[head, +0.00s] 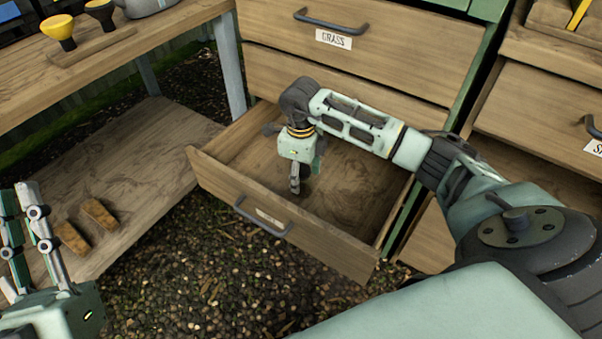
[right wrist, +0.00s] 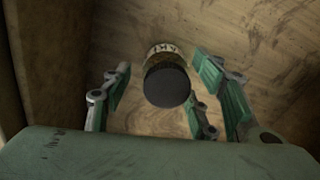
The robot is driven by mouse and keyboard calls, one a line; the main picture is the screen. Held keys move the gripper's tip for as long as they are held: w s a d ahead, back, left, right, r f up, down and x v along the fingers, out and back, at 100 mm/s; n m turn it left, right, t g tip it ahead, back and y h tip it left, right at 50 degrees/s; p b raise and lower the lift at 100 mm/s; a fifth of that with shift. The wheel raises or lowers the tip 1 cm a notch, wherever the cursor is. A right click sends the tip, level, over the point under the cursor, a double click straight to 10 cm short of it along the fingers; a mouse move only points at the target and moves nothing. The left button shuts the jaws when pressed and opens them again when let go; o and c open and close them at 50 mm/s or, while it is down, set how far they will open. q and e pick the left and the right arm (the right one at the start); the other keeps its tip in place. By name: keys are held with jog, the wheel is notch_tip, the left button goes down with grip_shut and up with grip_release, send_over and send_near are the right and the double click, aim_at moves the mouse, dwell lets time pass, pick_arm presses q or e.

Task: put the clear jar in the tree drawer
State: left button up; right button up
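A small jar with a dark round lid and a pale label (right wrist: 164,48) is inside the open drawer. My right gripper (head: 297,186) reaches down into this drawer. In the right wrist view the right gripper's fingers (right wrist: 165,82) are spread on both sides of the jar, with gaps between them and it. In the head view the jar is mostly hidden by the gripper. The open drawer (head: 225,188) has a dark handle and a label too small to read. My left gripper (head: 18,192) is at the lower left, empty, fingers apart.
A closed drawer labelled GRASS (head: 390,45) is above, with another closed drawer front between. A wooden bench (head: 130,150) at left holds two brown blocks (head: 85,225) on its lower shelf. Another cabinet (head: 540,105) stands at right. Gravel ground lies in front.

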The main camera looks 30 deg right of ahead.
pick_arm(q)
jog(key=shift+f, duration=0.15)
pick_arm(e)
notch_tip(320, 180, up, 7)
jog(key=p, duration=0.2)
jog(key=shift+f+p, duration=0.15)
jog(key=shift+p, duration=0.15)
pick_arm(q)
jog(key=w+a+f+g+y+p, duration=0.1)
jog(key=w+f+g+y, duration=0.1)
jog(key=f+g, duration=0.3)
jog(key=w+f+g+y, duration=0.1)
jog(key=f+g, duration=0.5)
jog(key=f, duration=0.8)
jog(key=shift+w+a+f+g+y+p, duration=0.15)
jog(key=shift+w+a+g+y+p, duration=0.2)
jog(key=shift+y, duration=0.35)
pick_arm(e)
notch_tip(320, 180, up, 6)
jog(key=shift+r, duration=0.25)
